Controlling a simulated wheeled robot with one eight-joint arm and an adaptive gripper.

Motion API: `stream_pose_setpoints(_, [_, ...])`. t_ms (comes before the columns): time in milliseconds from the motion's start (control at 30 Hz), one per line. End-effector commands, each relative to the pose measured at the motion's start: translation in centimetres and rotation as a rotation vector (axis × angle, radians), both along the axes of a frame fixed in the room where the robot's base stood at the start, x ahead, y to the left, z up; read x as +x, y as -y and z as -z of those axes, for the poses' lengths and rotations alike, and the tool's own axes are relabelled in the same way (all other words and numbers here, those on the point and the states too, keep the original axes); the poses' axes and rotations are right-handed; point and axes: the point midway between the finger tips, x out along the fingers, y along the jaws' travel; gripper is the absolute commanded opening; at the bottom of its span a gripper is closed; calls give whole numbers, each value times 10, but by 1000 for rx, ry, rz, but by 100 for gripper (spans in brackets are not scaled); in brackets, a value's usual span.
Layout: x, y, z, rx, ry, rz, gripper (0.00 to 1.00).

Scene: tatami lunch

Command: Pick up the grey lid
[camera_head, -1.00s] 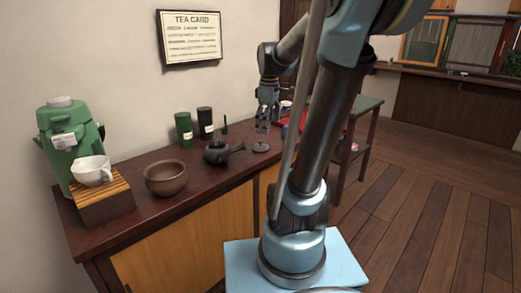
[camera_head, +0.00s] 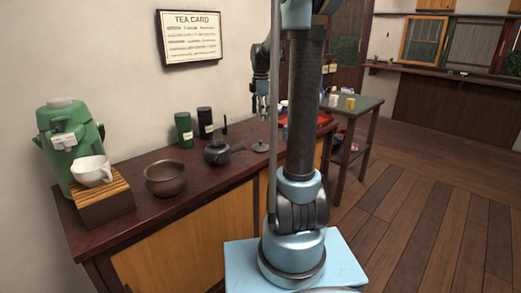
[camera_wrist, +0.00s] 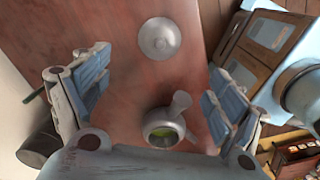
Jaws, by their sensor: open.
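The grey lid (camera_head: 261,147) is a small round disc with a knob, lying flat on the dark wooden counter to the right of the dark teapot (camera_head: 217,153). In the wrist view the lid (camera_wrist: 159,39) lies beyond my fingertips, above the middle of the picture. The teapot (camera_wrist: 163,128) shows open at the top, green inside, with its handle pointing up toward the lid.
Two dark canisters (camera_head: 184,129) stand behind the teapot. A brown bowl (camera_head: 165,177), a white cup (camera_head: 92,171) on a wooden stand and a green dispenser (camera_head: 70,143) are to the left. A red tray (camera_head: 323,119) lies to the right, partly behind my arm.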

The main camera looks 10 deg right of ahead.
Motion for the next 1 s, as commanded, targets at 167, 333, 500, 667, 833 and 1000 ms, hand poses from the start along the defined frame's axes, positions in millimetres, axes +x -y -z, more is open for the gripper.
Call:
stream_pose_setpoints(167, [0,0,30,0,0,1,87])
stream_pose_setpoints(333, [0,0,57,0,0,1,87])
stream_pose_setpoints(500, [0,0,78,0,0,1,87])
stream_pose_setpoints(667, [0,0,86,0,0,1,87])
stream_pose_setpoints(833, [1,-1,98,0,0,1,87])
stream_pose_setpoints(1000, [2,-2,121,0,0,1,87])
